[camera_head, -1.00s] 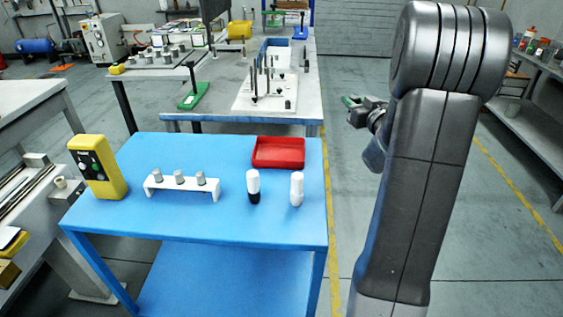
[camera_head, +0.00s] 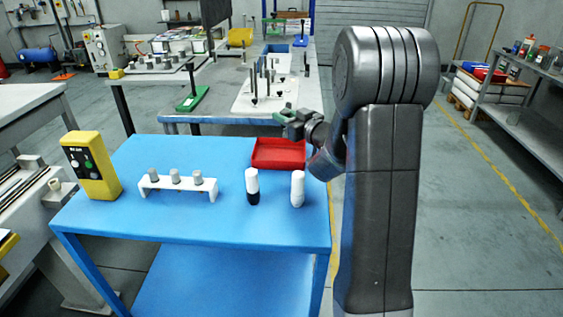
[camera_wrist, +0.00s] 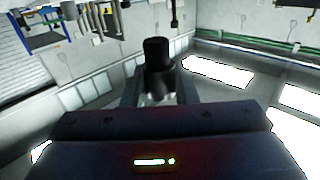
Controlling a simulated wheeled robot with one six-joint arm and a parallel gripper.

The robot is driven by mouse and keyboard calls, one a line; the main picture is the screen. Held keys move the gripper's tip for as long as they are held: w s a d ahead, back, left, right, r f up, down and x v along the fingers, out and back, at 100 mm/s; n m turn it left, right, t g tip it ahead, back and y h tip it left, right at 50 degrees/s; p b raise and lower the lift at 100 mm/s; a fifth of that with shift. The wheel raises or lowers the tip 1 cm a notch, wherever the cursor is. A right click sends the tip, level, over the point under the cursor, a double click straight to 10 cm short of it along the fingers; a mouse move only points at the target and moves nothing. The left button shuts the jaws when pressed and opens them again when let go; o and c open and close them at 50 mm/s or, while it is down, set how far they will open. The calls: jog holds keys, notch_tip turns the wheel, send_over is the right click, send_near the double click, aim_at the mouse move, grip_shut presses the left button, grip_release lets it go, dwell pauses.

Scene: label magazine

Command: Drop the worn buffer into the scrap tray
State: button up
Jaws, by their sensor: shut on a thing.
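The red scrap tray (camera_head: 279,163) lies at the far right corner of the blue table; I see no object in the visible part of it. My gripper (camera_head: 287,120) is raised near the tray's far right side in the head view, partly overlapping its edge. I cannot tell if it is directly above. In the wrist view my gripper (camera_wrist: 157,92) is shut on a dark, black-topped cylinder (camera_wrist: 157,55), which I take as the worn buffer. In the head view the held piece is too small to make out clearly.
On the blue table (camera_head: 215,222) are a white rack (camera_head: 178,187) with three grey-topped pieces, a black-and-white bottle (camera_head: 252,186), a white bottle (camera_head: 297,188) and a yellow button box (camera_head: 91,166). A grey workbench (camera_head: 205,115) with fixtures stands behind.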

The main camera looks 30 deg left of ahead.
jog(key=shift+f+b, duration=1)
jog(key=shift+f, duration=0.85)
jog(key=o, duration=1)
jog(key=shift+o, duration=0.2)
jog(key=v, duration=1.3)
jog(key=shift+d, duration=0.4)
jog(key=shift+s+a+r, duration=0.1)
